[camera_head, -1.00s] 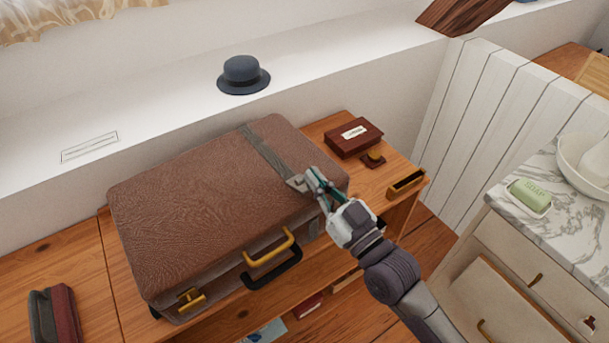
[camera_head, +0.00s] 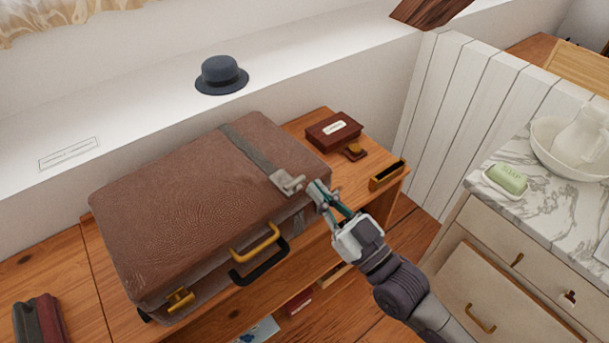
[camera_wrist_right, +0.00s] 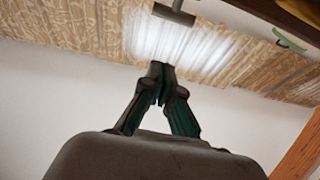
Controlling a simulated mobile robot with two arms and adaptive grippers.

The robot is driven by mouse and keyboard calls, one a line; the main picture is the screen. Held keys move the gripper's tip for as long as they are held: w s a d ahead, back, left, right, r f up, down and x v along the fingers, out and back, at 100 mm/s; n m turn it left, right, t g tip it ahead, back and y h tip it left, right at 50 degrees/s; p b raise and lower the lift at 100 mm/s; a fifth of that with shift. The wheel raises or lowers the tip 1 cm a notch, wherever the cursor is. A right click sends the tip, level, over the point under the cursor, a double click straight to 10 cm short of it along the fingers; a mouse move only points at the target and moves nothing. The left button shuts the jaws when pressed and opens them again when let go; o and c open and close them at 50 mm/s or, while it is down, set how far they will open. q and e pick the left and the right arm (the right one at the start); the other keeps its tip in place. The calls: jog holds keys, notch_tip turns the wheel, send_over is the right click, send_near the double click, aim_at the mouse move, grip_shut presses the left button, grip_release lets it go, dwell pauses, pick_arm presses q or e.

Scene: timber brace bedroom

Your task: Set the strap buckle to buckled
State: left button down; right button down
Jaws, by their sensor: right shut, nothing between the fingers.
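A brown suitcase (camera_head: 190,205) lies flat on a wooden bench. A grey strap (camera_head: 248,146) runs across its lid near the right end. A silver strap buckle (camera_head: 287,181) sits at the strap's front end, at the lid's front edge. More grey strap shows on the suitcase's front side below it, partly hidden. My right gripper (camera_head: 314,188) is just right of the buckle, shut and empty, apparently apart from it. In the right wrist view its fingertips (camera_wrist_right: 160,75) meet, with a grey T-shaped metal piece (camera_wrist_right: 175,12) above them. My left gripper is not in view.
A marble-topped cabinet (camera_head: 535,175) stands at right. A hat (camera_head: 221,75) lies on the white ledge behind.

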jog(key=v, duration=0.3)
jog(key=shift+s+d+f+b, duration=0.2)
jog(key=shift+f+b, duration=0.1)
jog(key=shift+f, duration=0.2)
jog(key=w+d+f+m+g+h, duration=0.1)
jog(key=w+d+f+h, duration=0.15)
jog(key=f, duration=0.85)
jog(key=w+d+f+m+g+h, duration=0.15)
jog(key=d+f+h, duration=0.25)
jog(key=f, duration=0.8)
jog(key=s+d+f+m+g+h, duration=0.1)
jog(key=s+d+f+g+h, duration=0.15)
jog(key=f, duration=0.55)
jog(key=s+d+f+m+g+h, duration=0.1)
jog(key=s+d+f, duration=0.2)
jog(key=f, duration=0.6)
jog(key=s+d+f+g+h, duration=0.3)
jog(key=s+d+f+g, duration=0.15)
jog(key=s+f, duration=0.85)
jog(key=s+f+g, duration=0.2)
jog(key=s+f, duration=0.1)
jog(key=s, duration=0.7)
jog(key=s+d+f+m+g, duration=0.1)
jog(key=s+f+g, duration=0.2)
jog(key=s, duration=0.7)
jog(key=shift+f+h+p, duration=0.4)
jog(key=shift+f+p, duration=0.05)
jog(key=shift+f, duration=0.25)
